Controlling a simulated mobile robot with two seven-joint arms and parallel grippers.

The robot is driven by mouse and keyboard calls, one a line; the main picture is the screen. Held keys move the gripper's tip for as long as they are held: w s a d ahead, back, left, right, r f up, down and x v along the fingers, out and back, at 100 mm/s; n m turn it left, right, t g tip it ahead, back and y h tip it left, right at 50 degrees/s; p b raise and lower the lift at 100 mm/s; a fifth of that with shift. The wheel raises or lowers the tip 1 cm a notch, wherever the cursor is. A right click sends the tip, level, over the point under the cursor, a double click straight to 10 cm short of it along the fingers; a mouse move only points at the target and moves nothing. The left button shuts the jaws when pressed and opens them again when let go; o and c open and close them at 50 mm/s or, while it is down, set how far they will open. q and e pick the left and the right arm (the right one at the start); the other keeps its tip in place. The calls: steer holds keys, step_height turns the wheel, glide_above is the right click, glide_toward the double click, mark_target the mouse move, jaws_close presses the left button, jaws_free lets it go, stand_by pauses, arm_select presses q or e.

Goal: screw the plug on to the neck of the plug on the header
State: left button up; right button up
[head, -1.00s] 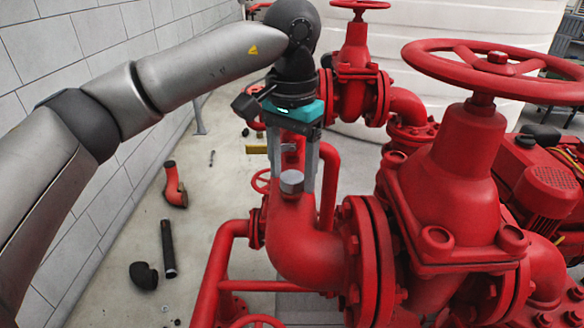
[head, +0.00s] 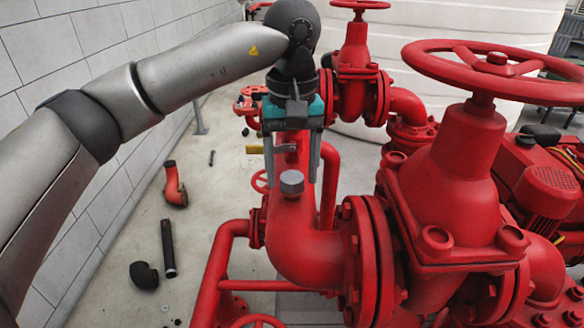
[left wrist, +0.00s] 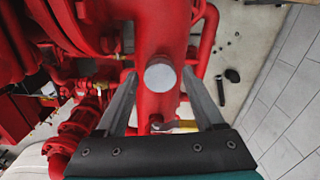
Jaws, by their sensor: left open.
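The grey plug (head: 291,182) sits on top of the red header pipe (head: 300,238). It also shows in the left wrist view as a round grey cap (left wrist: 160,77). Whether it is seated on a neck is hidden beneath it. My left gripper (head: 291,180) is open, pointing down, with one finger on each side of the plug or just behind it. In the left wrist view both fingers (left wrist: 162,100) flank the pipe, with visible gaps to the plug. It holds nothing. My right gripper is not in view.
A large red valve with a handwheel (head: 490,60) stands close on the right. A yellow-handled lever (head: 268,149) is behind the header. Loose pipe pieces, including a dark tube (head: 168,248) and a red elbow (head: 175,184), lie on the floor. A block wall is on the left.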

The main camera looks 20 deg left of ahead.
arm_select(q)
steer(key=n, duration=0.4)
steer(key=shift+n, duration=0.3)
steer(key=n, duration=0.4)
steer(key=shift+n, duration=0.3)
jaws_close()
stand_by(0.4)
steer(key=m, duration=0.4)
steer(key=shift+m, duration=0.3)
steer(key=shift+m, duration=0.3)
steer(key=m, duration=0.4)
